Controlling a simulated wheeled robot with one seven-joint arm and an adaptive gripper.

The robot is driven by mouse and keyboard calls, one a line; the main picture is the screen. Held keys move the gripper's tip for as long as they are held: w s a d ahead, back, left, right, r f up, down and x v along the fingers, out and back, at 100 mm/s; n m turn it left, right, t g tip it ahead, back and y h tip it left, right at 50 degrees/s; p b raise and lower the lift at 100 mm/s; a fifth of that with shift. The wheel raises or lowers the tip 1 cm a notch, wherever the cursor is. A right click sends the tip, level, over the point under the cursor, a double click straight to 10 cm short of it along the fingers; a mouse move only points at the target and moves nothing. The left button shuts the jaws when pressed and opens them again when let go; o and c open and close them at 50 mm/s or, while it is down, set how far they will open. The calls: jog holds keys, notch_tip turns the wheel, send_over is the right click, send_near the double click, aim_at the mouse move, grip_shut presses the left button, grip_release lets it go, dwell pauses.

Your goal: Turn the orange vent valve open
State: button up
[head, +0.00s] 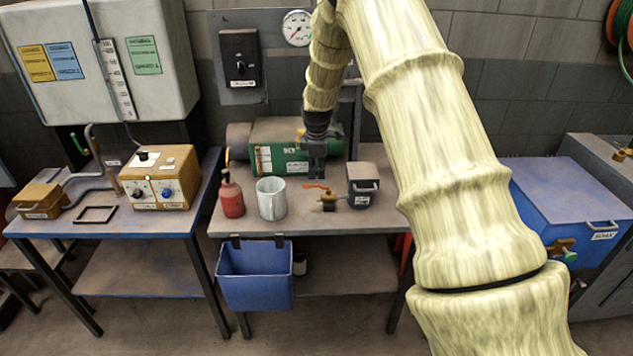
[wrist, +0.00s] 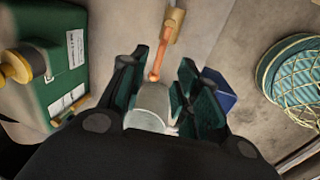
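The orange vent valve has a thin orange lever (head: 315,186) on a brass body (head: 328,201), on the right part of the middle workbench. In the wrist view the orange lever (wrist: 158,62) extends from the brass body (wrist: 176,22) at the top, its free end close to the gap between my fingers. My gripper (head: 316,175) points down, above and behind the valve in the head view. In the wrist view my gripper (wrist: 168,85) has its dark green fingers spread apart. I see no contact with the lever. The grey-white mug (wrist: 152,105) shows beyond the finger gap.
The mug (head: 271,199) and a red bottle (head: 232,197) stand left of the valve. A small dark box (head: 362,185) stands close to its right. A green machine (head: 290,145) is behind. A blue bin (head: 255,277) hangs at the bench front.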

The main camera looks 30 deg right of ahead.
aim_at(316, 187)
jog(key=shift+w+d+f+p, duration=0.2)
jog(key=shift+f+p, duration=0.15)
jog(key=shift+f, duration=0.85)
jog(key=shift+w+d+f+p, duration=0.1)
jog(key=shift+w+f+p, duration=0.15)
jog(key=shift+f, duration=0.95)
jog(key=shift+w+d+f+p, duration=0.15)
jog(key=shift+f+p, duration=0.25)
jog(key=shift+f, duration=0.8)
grip_shut()
jog(key=shift+a, duration=0.1)
